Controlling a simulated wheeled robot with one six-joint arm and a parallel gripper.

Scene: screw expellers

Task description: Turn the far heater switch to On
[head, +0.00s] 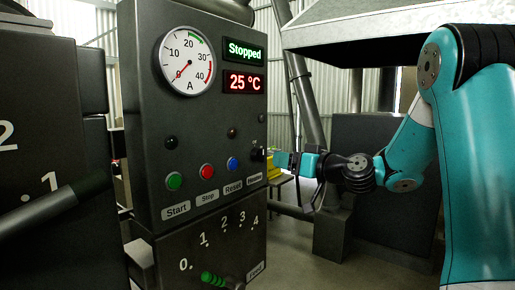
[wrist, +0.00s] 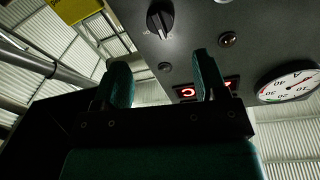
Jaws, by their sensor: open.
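The heater switch is a black rotary knob (head: 257,154) at the right edge of the dark control panel (head: 150,130), right of the buttons. The label below it is too small to read surely. My gripper (head: 283,160) is just right of the knob in the head view. In the wrist view its two teal fingers (wrist: 160,66) are open and empty, with the knob beyond their tips. They look apart from it.
Green (head: 174,181), red (head: 207,171) and blue (head: 232,164) buttons sit left of the knob. Displays read "Stopped" (head: 244,51) and "25 °C" (head: 244,83). A gauge (head: 186,61) is at upper left. A green-handled lever (head: 212,279) is below.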

